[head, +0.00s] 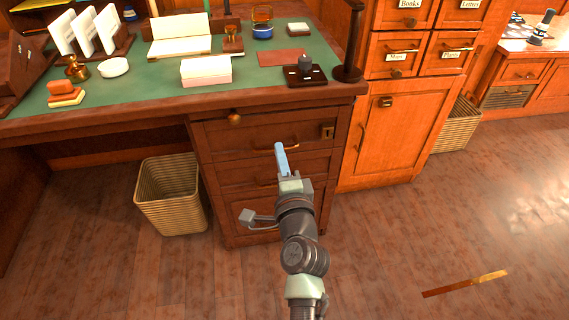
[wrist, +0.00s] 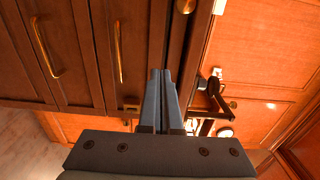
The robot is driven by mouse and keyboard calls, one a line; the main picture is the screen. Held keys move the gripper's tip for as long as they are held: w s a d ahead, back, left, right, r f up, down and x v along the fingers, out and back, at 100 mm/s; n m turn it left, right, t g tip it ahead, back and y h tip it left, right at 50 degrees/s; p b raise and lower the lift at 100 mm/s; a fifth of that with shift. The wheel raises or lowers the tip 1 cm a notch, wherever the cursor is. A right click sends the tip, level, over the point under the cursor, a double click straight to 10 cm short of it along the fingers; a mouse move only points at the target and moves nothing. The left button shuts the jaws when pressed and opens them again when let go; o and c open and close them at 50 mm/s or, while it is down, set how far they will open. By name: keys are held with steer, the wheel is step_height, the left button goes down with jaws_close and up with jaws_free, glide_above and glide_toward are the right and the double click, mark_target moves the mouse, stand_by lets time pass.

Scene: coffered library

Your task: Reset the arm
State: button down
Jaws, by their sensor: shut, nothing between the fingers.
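My gripper (head: 280,147) is shut and empty in the head view. It is raised in front of the desk's drawer column, with its fingertips near the upper drawers in the picture. In the wrist view my gripper (wrist: 160,73) shows its two fingers side by side, pointing at the dark wood drawer fronts. My arm stretches up from the bottom of the head view. I cannot tell whether the fingertips touch the drawer front.
The desk (head: 130,98) has a green top with papers, a stamp and a white dish (head: 114,67). A wicker basket (head: 172,195) stands left of the drawers (head: 262,134). A cabinet (head: 385,145) stands to the right. The floor (head: 430,235) at right is mostly clear.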

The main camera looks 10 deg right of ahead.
steer(key=s+a+r+n+t+y, duration=0.15)
steer(key=r+n, duration=0.25)
steer(key=r, duration=0.5)
steer(key=s+a+r+n+t, duration=0.1)
steer(key=s+a+r+n, duration=0.15)
steer(key=r, duration=0.75)
steer(key=s+a+r+n+t+y, duration=0.1)
steer(key=s+a+r+n+t, duration=0.1)
steer(key=r+n, duration=0.5)
steer(key=s+a+r+n+t+h+p, duration=0.1)
steer(key=s+r+n+t, duration=0.1)
steer(key=s+r, duration=0.8)
steer(key=s+a+r+n+t+h+p, duration=0.1)
steer(key=s+r+n+t+h, duration=0.15)
steer(key=s+r, duration=0.75)
steer(key=w+r+p, duration=0.2)
steer(key=r+p, duration=1.6)
steer(key=r, duration=0.2)
steer(key=w+r+y+p, duration=0.1)
steer(key=w+r+p, duration=0.2)
steer(key=r+p, duration=1.5)
steer(key=shift+r, duration=0.95)
